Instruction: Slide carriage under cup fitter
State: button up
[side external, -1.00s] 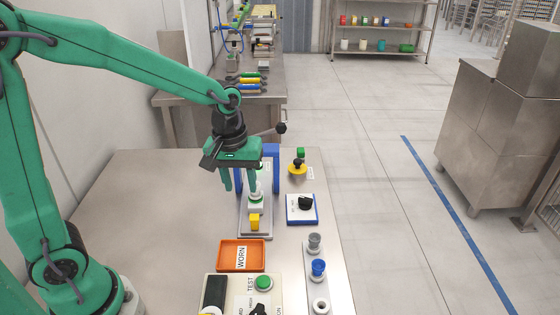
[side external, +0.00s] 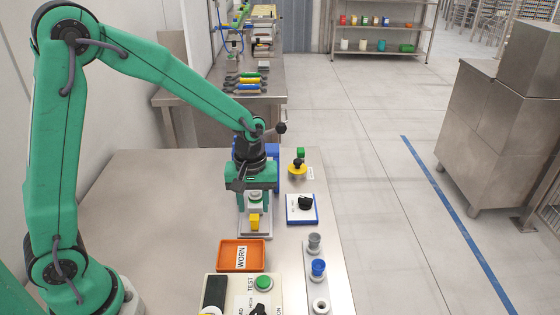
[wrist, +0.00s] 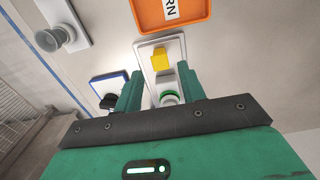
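The carriage (side external: 256,205), a small white block with a green-ringed round piece on top, sits on a light grey slide plate (side external: 243,234). A yellow block (side external: 254,222) stands in front of it; both also show in the wrist view, the carriage (wrist: 168,98) between my fingers. The blue cup fitter frame (side external: 272,152) is behind, mostly hidden by my gripper. My gripper (side external: 255,203) is low over the plate, one finger on each side of the carriage. It is open; a gap shows beside the left finger in the wrist view. Contact on the other side is unclear.
An orange WORN tray (side external: 242,255) and a control box with a green button (side external: 264,283) lie in front. The bench's left side is clear.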

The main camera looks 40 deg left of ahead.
aim_at(254, 218)
jog(key=shift+f, duration=2.75)
grip_shut()
